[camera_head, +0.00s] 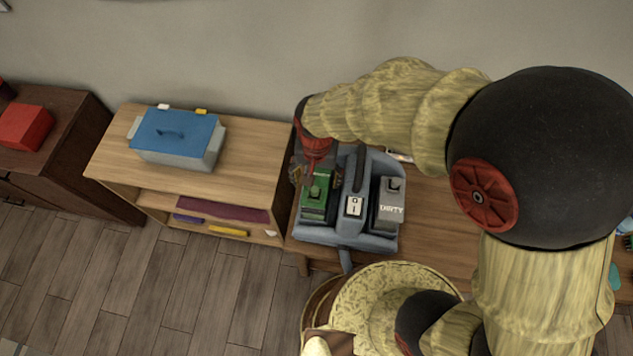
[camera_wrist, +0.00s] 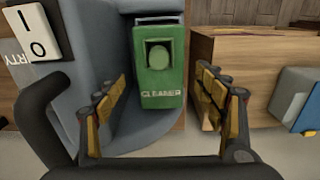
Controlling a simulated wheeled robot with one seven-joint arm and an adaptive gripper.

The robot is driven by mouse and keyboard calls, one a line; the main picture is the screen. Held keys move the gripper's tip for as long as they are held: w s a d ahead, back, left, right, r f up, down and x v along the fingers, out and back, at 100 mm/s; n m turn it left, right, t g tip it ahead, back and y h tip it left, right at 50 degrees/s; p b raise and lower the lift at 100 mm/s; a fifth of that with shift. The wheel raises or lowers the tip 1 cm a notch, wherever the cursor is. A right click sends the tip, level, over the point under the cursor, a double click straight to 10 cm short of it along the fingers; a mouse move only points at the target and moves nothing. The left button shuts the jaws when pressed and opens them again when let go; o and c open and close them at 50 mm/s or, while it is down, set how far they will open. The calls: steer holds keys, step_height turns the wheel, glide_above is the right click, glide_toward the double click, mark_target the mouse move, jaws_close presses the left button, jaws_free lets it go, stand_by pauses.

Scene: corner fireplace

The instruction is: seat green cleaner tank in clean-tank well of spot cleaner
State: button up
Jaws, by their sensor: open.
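The green cleaner tank (camera_head: 314,200) stands upright at the left side of the grey-blue spot cleaner (camera_head: 345,237), where the clean-tank well would be. Its label reads CLEANER in the wrist view (camera_wrist: 160,75). The well is largely hidden under it, so I cannot tell how deep it sits. My gripper (camera_head: 315,178) is above the tank. In the wrist view my gripper (camera_wrist: 162,80) is open, with one finger on each side of the tank and visible gaps between. The grey DIRTY tank (camera_head: 388,205) sits at the cleaner's right side.
A cleaner switch (camera_head: 354,206) lies between the tanks, and a dark curved handle or hose (camera_wrist: 45,105) runs close to my left finger. A light wood shelf (camera_head: 245,165) with a blue-lidded box (camera_head: 176,133) stands to the left. A red object (camera_head: 25,127) lies further left.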

steer(key=w+d+r, duration=0.1)
steer(key=d+r, duration=0.1)
steer(key=r, duration=0.5)
steer(key=d+r, duration=0.3)
steer(key=r, duration=0.3)
steer(key=s+d+r+t, duration=0.2)
steer(key=s+d+r, duration=0.2)
steer(key=d+r, duration=0.3)
steer(key=s+d+r+n+t, duration=0.1)
steer(key=s+d+r+t, duration=0.2)
steer(key=d+r, duration=0.4)
steer(key=s+d, duration=0.1)
steer(key=d, duration=0.2)
steer(key=shift+s+d+r+t+p, duration=0.2)
steer(key=shift+s+d+t+p, duration=0.1)
steer(key=shift+d+p, duration=0.1)
step_height(320, 180, down, 7)
steer(key=b, duration=0.7)
steer(key=shift+f, duration=0.15)
